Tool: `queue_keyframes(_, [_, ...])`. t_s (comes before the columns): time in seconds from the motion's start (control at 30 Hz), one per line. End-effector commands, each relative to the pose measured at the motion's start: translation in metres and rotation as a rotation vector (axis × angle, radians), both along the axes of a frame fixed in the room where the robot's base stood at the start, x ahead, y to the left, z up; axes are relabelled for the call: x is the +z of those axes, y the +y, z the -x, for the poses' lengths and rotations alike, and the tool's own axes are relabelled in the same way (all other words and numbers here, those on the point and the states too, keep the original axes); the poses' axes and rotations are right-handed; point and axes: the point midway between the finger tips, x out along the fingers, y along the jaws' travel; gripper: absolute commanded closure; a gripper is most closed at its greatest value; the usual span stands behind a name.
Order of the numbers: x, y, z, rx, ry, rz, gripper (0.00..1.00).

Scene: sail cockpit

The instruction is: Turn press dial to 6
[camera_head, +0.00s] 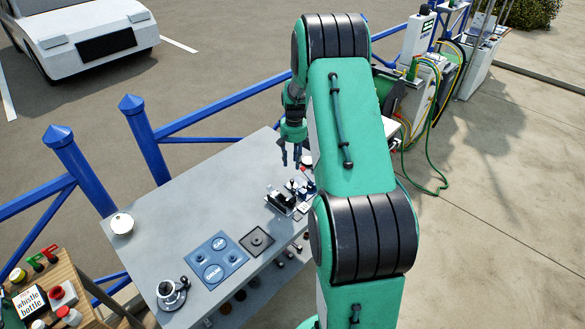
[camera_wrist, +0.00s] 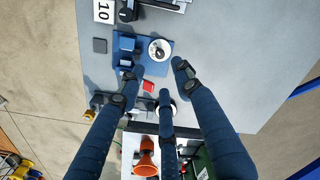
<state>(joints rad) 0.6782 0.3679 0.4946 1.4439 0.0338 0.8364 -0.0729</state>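In the wrist view, a white round dial (camera_wrist: 154,55) with a dark centre sits on a blue base (camera_wrist: 122,66); I cannot read its numbers. A blue block stands on the base to its left. My gripper (camera_wrist: 158,80) has its fingers spread with nothing between them, and the dial lies just beyond the fingertips. In the head view my gripper (camera_head: 291,163) points down above the back part of the grey table (camera_head: 180,205). There the dial is too small to make out.
A black device (camera_head: 280,201) stands on the table near my gripper. A blue railing (camera_head: 230,115) runs behind.

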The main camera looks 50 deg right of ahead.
Motion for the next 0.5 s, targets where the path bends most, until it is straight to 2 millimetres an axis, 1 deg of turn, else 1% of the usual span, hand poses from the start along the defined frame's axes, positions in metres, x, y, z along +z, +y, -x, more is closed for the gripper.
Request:
queue_keyframes(0.03, [0.006,-0.001,0.000,0.000,-0.002,0.001,0.66])
queue_keyframes(0.1, [0.011,-0.001,0.000,0.000,-0.002,0.001,0.66])
queue_keyframes(0.2, [0.015,-0.001,0.000,0.000,-0.001,0.001,0.66])
queue_keyframes(0.5, [0.016,0.000,0.000,0.000,0.000,0.000,0.66])
